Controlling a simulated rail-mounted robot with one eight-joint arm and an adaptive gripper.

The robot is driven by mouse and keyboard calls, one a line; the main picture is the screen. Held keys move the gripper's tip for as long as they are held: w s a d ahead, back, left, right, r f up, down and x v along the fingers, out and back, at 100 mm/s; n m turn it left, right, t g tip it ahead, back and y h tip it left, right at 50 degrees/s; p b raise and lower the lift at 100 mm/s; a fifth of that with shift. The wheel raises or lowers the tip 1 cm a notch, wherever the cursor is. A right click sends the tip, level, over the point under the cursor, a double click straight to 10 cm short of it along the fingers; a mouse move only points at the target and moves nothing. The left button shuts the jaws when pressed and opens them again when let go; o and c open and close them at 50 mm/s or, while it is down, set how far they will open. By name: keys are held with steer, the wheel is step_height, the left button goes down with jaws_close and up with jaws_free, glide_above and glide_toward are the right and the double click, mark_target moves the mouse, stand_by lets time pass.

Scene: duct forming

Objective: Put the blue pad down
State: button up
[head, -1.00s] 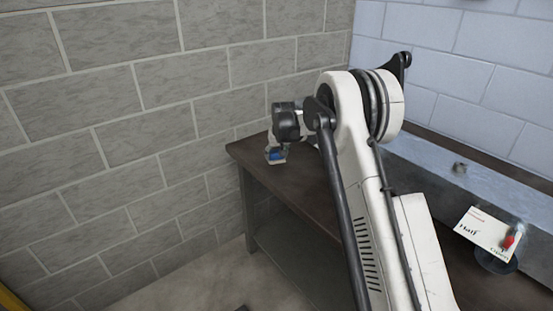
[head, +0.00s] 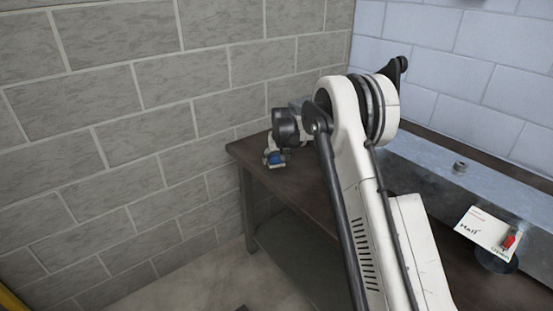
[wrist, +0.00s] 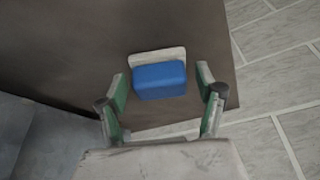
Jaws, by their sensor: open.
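The blue pad (wrist: 160,81) lies on the dark table (wrist: 60,60), near its edge, in the wrist view. A pale flat piece (wrist: 157,55) shows along its far side. My gripper (wrist: 160,88) is open, with one green-lined finger on each side of the pad and a visible gap on both sides. In the head view the pad (head: 274,158) is a small blue patch under my gripper (head: 274,160), at the table's far left corner. The arm hides part of the table there.
A grey brick wall (head: 120,130) stands close to the table's left end. A metal trough (head: 440,175) runs along the back right. A white card (head: 487,232) with writing and a small red item (head: 509,241) are at the right. The table's middle is partly hidden by my arm.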

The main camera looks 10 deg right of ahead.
steer(key=v, duration=1.2)
steer(key=s+r+t, duration=0.1)
steer(key=s+r, duration=0.7)
steer(key=s, duration=0.4)
steer(key=s+r, duration=0.8)
steer(key=s, duration=0.5)
steer(key=s+f+t, duration=0.1)
steer(key=s+f, duration=0.1)
steer(key=s, duration=1.1)
steer(key=s+f, duration=0.3)
steer(key=s, duration=1.1)
steer(key=shift+a+f+m+t, duration=0.2)
steer(key=shift+m+t, duration=0.1)
steer(key=shift+t, duration=0.1)
steer(key=c, duration=0.4)
steer(key=shift+o, duration=0.2)
